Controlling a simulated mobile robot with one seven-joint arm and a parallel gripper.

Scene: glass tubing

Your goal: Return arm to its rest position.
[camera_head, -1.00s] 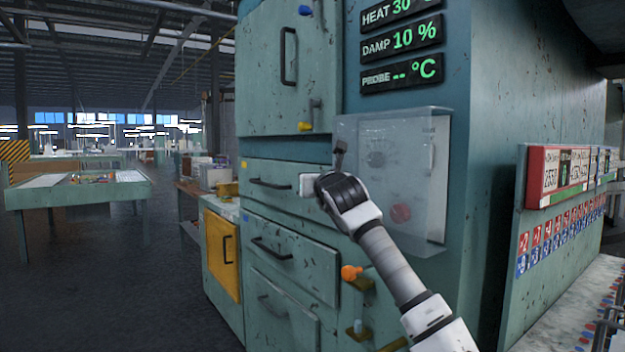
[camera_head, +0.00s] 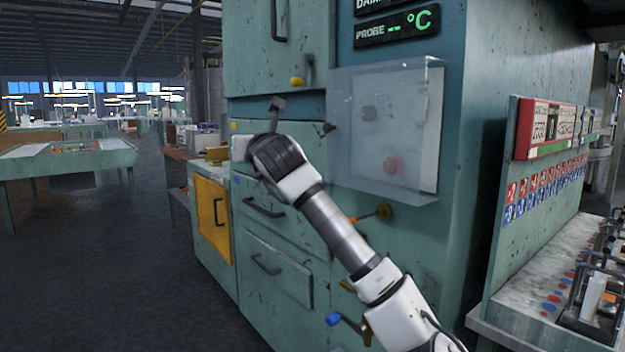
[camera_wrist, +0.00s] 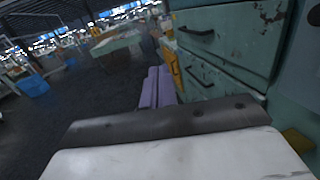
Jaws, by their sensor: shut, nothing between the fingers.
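My arm reaches up from the bottom right of the head view, bent at its dark wrist joint, in front of the green cabinet (camera_head: 390,235). The wrist covers part of the cabinet's upper drawer. My gripper (camera_wrist: 159,72) shows in the wrist view as two lavender fingers lying together, shut and empty. They point out over the dark floor, left of the cabinet drawers. In the head view my gripper is mostly hidden behind the wrist.
A clear cover box (camera_head: 385,125) juts from the cabinet right of my wrist. Knobs and handles, including a blue-ended lever (camera_head: 334,319), stick out near my forearm. A yellow door (camera_head: 213,222) is at lower left. Open floor (camera_head: 100,260) lies left.

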